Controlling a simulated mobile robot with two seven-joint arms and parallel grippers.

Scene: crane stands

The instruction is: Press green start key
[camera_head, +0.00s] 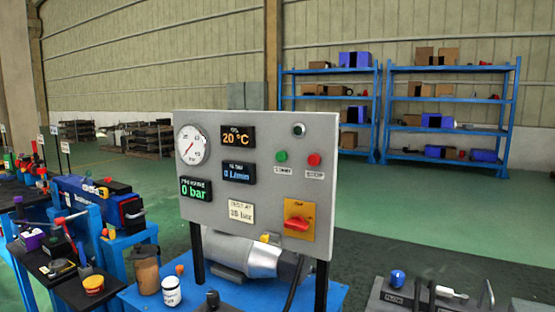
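The green start key (282,156) is a round button on the right half of a grey control panel (215,131), above a small white label. A red button (314,160) sits just to its right with its own label. A dark round fitting (298,130) is above them. A red rotary switch on a yellow plate (299,221) is below. The panel also carries a white dial gauge (192,145) and lit displays reading 20 °C, 0 L/min and 0 bar. Neither of my grippers shows in the head view.
The panel stands on dark posts over a blue bench (345,299) with a silver motor (245,255), a brown bottle (146,270) and a white jar (171,291). Cluttered blue stands fill the left. Blue shelves (383,110) stand behind, beyond open green floor (420,205).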

